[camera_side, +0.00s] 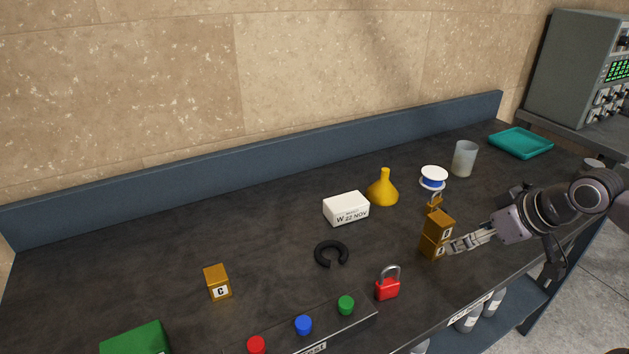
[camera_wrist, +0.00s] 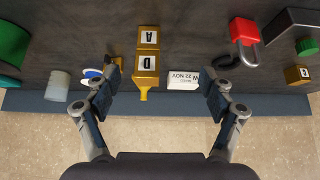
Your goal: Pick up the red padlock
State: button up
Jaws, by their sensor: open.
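The red padlock (camera_side: 387,290) stands upright on the dark bench near its front edge, its grey shackle on top. In the wrist view the padlock (camera_wrist: 243,30) is at the upper right, outside the space between the fingers. My gripper (camera_side: 468,241) is at the right in the side view, low over the bench, to the right of the padlock and well apart from it. In the wrist view my gripper (camera_wrist: 161,82) has its two fingers spread wide, with no padlock between them.
Stacked wooden letter blocks (camera_side: 435,247) stand right by my fingertips; contact is unclear. A black ring (camera_side: 331,254), white box (camera_side: 346,209), yellow funnel (camera_side: 383,189) and button panel (camera_side: 320,325) lie around. Bench between ring and block C (camera_side: 217,282) is clear.

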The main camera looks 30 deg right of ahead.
jog(key=c, duration=0.7)
jog(key=shift+c, duration=0.2)
jog(key=n+g, duration=0.7)
jog(key=n, duration=0.8)
send_near(386, 282)
jog(key=shift+s+d+r, duration=0.15)
jog(key=shift+s+d, duration=0.1)
jog(key=shift+d, duration=0.45)
jog(key=shift+a+n, duration=0.3)
jog(key=shift+a, duration=0.15)
jog(key=shift+f, duration=2.9)
jog(key=f, duration=0.4)
jog(key=shift+w+a, duration=0.2)
jog(key=shift+w, duration=0.15)
jog(key=shift+f, duration=0.6)
